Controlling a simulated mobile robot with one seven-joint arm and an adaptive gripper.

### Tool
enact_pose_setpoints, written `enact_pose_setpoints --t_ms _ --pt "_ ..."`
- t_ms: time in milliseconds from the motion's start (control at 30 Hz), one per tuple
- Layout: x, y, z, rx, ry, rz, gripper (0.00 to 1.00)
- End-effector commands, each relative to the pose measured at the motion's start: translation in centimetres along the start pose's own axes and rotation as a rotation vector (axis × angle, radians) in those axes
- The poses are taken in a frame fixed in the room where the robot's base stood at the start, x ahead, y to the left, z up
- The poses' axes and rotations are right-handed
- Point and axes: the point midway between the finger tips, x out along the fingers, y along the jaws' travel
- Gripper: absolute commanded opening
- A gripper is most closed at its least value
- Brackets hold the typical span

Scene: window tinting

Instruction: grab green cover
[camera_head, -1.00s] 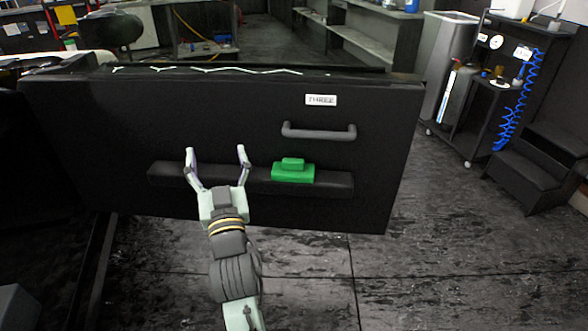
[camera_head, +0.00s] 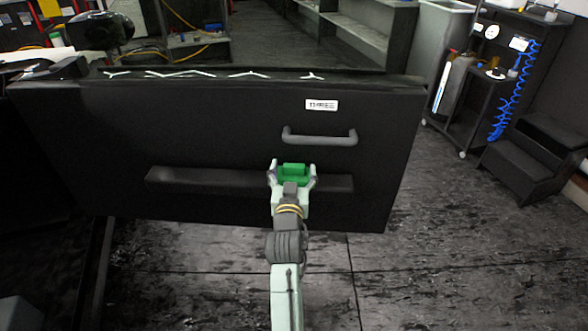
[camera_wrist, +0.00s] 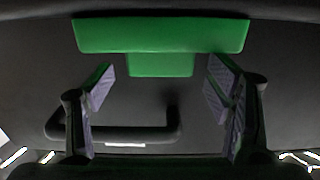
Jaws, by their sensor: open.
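The green cover (camera_head: 294,173) is a flat block with a smaller raised block on it. It sits on the dark ledge (camera_head: 215,181) across the front of the black panel. My gripper (camera_head: 292,168) is open, with one finger on each side of the cover in the head view. In the wrist view the green cover (camera_wrist: 160,36) spans the top. Its smaller block lies between the two spread fingers of my gripper (camera_wrist: 160,85), with a gap to each. I cannot tell how deep the fingers reach around it.
The black panel (camera_head: 110,130) has a "THREE" label (camera_head: 321,105) and a grey bar handle (camera_head: 320,137) just above the cover. A dark cart (camera_head: 470,105) with a blue coiled hose and black steps (camera_head: 535,160) stand at the right. Open floor (camera_head: 440,250) lies at the lower right.

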Motion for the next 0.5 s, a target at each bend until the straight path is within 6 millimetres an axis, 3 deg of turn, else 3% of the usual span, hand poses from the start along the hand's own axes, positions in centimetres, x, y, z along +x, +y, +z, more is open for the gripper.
enact_pose_setpoints --t_ms 167,400,500 --pt "2.1 0.0 -0.2 0.0 0.0 0.001 0.73" --pt "2.3 0.0 0.0 0.0 0.001 0.001 0.73" --pt "2.3 0.0 0.0 0.0 0.001 0.001 0.68"
